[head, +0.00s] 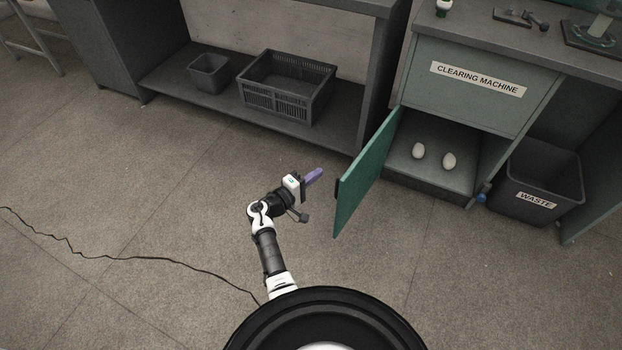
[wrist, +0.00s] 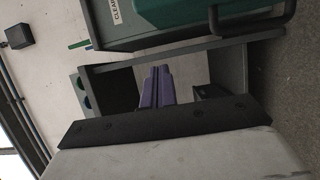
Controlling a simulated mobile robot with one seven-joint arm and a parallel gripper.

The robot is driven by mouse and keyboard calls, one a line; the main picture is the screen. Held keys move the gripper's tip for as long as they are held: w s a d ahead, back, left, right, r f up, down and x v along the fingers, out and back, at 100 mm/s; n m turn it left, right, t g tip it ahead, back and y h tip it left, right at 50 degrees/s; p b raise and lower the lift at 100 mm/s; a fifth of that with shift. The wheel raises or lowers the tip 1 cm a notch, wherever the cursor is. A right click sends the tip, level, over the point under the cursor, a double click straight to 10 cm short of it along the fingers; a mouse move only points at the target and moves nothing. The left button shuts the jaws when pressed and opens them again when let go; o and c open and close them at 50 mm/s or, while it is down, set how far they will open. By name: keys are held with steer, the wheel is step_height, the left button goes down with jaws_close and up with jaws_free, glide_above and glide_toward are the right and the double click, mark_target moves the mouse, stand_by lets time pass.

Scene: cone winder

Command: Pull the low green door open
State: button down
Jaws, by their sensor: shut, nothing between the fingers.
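The low green door (head: 366,178) stands swung wide open from the cabinet marked CLEARING MACHINE (head: 478,79). It is hinged at its far edge, and its free edge points toward me. A dark handle (head: 338,189) shows at that free edge. My gripper (head: 317,174), with purple fingers, is shut and empty, to the left of the door and apart from it. In the wrist view my fingers (wrist: 155,88) lie together with nothing between them. A green panel with a black bar handle (wrist: 287,16) shows at the top there; I cannot tell its exact distance.
Two white egg-shaped things (head: 433,156) lie in the open compartment. A grey WASTE bin (head: 541,188) stands to its right. A slatted crate (head: 280,101) and a small bin (head: 209,73) sit on the low shelf at left. A crack-like dark line crosses the otherwise clear floor.

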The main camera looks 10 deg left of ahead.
steer(key=w+d+p, duration=0.1)
steer(key=w+d, duration=0.1)
steer(key=d, duration=0.5)
steer(key=shift+w+p, duration=0.2)
steer(key=shift+p, duration=0.1)
steer(key=shift+d, duration=0.15)
